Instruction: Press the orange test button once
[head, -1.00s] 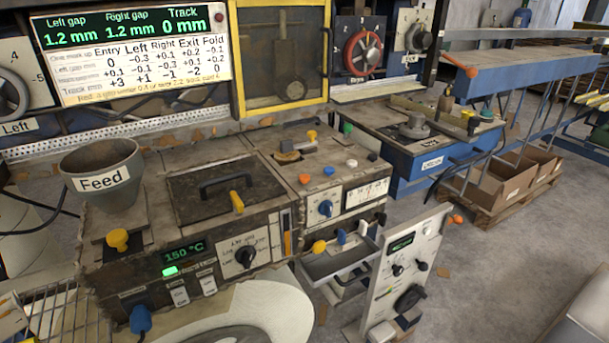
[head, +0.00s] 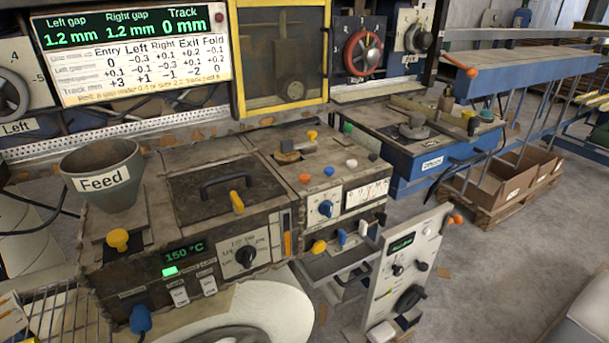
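A small orange button (head: 304,178) sits on the worn top panel of the middle machine box. It is at the left end of a slanted row with a blue button (head: 329,171), a white button (head: 351,163) and a dark button (head: 373,156). The orange button looks uncovered and nothing touches it. Any label by it is too small to read. Neither of my grippers shows in the head view.
A dial panel with a blue knob (head: 326,208) and a gauge (head: 367,194) are below the buttons. A yellow-framed window (head: 281,114) stands behind. A feed hopper (head: 103,180) stands left. A grey panel (head: 401,268) stands in front, right. Open floor lies farther right.

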